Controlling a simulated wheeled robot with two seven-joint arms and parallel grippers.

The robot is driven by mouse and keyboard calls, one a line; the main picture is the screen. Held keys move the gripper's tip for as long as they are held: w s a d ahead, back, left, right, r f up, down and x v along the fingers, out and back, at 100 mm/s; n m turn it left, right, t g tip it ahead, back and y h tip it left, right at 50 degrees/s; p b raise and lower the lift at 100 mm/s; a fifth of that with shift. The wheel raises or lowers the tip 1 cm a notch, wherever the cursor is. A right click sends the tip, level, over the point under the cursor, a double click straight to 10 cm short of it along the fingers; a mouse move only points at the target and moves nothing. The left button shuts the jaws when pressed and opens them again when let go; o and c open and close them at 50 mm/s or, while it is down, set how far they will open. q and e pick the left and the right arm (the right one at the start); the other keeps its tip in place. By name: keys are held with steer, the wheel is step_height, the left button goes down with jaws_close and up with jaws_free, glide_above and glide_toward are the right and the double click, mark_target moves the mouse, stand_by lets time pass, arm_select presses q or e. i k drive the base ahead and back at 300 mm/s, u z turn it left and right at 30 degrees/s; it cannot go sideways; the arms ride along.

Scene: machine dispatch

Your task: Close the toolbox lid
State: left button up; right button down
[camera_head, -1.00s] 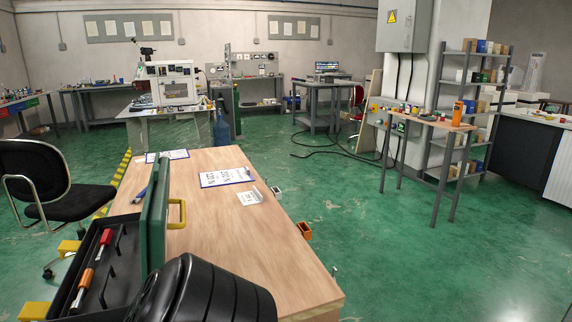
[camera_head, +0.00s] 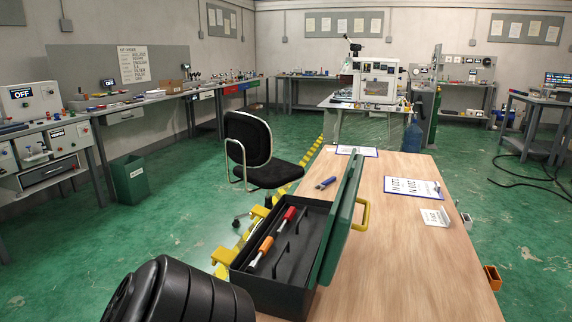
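The toolbox (camera_head: 272,290) is a dark box standing at the left edge of the wooden table, with its top open. Its green lid (camera_head: 338,222) stands up, nearly upright, along the right side of the box. A yellow handle (camera_head: 363,214) sticks out from the lid's outer face. Yellow latches (camera_head: 229,258) show on the box's left side. Inside lie a tool with a red grip (camera_head: 289,213) and one with an orange grip (camera_head: 265,246). Neither of my grippers is in view.
A black chair (camera_head: 250,150) stands beyond the toolbox, to the left. Green floor is open at left.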

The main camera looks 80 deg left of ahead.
mark_target(338, 224)
steer(key=u, duration=2.25)
